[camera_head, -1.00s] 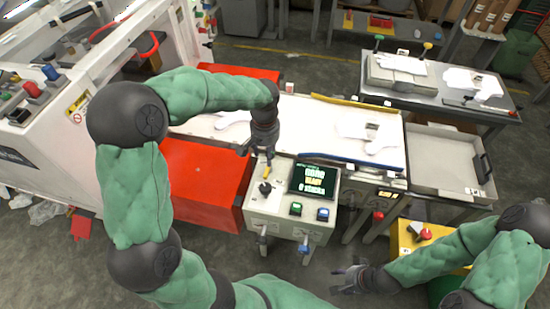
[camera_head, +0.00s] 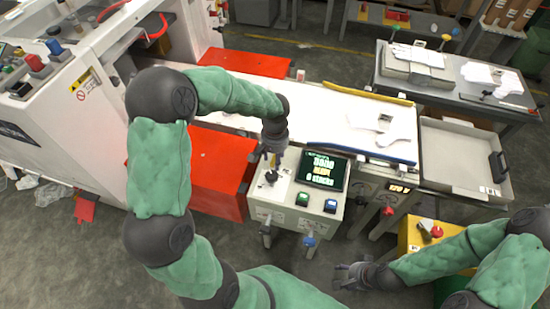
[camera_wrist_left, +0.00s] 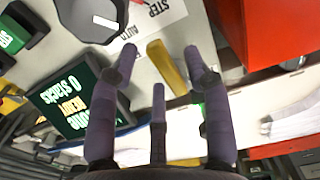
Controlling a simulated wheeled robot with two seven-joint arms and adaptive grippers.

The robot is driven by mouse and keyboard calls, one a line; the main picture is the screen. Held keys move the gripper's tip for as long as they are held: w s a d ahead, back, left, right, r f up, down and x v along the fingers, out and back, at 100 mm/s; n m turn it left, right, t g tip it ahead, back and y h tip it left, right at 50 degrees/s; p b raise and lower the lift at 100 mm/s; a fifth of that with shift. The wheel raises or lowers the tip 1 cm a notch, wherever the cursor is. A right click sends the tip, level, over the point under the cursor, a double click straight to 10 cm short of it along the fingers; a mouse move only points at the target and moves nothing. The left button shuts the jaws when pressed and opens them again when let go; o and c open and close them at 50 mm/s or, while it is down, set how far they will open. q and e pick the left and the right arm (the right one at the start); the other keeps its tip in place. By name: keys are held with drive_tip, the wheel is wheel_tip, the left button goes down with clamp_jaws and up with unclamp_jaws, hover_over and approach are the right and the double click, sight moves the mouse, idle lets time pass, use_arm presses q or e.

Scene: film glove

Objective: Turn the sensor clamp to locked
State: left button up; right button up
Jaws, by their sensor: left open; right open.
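A short yellow bar (camera_wrist_left: 167,66), which looks like the sensor clamp's lever, stands at the far edge of the control box (camera_head: 262,208). I cannot read its locked or unlocked setting. My left gripper (camera_wrist_left: 160,58) is open, with its purple-grey fingers spread around the near part of the bar; I cannot tell whether they touch it. In the head view my left gripper (camera_head: 271,157) hangs over the box's back left corner and mostly hides the bar. My right gripper (camera_head: 341,276) is open and empty, low at the right, away from the box.
A dark knob (camera_head: 271,177) marked STEP and AUTO sits close to my left fingers. A screen (camera_head: 324,170), a green button (camera_head: 302,199) and a blue button (camera_head: 331,206) share the box. A red panel (camera_head: 222,165) and a white conveyor (camera_head: 345,122) border it.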

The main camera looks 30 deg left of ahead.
use_arm(q)
clamp_jaws()
idle(0.3)
drive_tip(key=m+p, duration=0.2)
drive_tip(key=a+m+p, duration=0.1)
drive_tip(key=m, duration=0.1)
drive_tip(key=shift+s+a+r+p, duration=0.15)
drive_tip(key=shift+s+a+p, duration=0.05)
drive_tip(key=shift+p, duration=0.2)
drive_tip(key=m+p, duration=0.1)
drive_tip(key=a+m+p, duration=0.1)
drive_tip(key=m, duration=0.1)
drive_tip(key=m+p, duration=0.1)
drive_tip(key=shift+w+a+m, duration=0.15)
drive_tip(key=shift+a+m, duration=0.1)
drive_tip(key=shift+m, duration=0.05)
drive_tip(key=m+p, duration=0.2)
drive_tip(key=w+a+m+p, duration=0.1)
drive_tip(key=m+p, duration=0.1)
drive_tip(key=m, duration=0.1)
drive_tip(key=shift+a+p, duration=0.2)
drive_tip(key=shift+p, duration=0.15)
drive_tip(key=shift+w+a+m+p, duration=0.2)
drive_tip(key=shift+w+m+p, duration=0.15)
drive_tip(key=shift+m+p, duration=0.5)
drive_tip(key=shift+w+a+m+p, duration=0.15)
drive_tip(key=shift+w+m+p, duration=0.25)
drive_tip(key=shift+m, duration=0.85)
drive_tip(key=shift+s, duration=0.1)
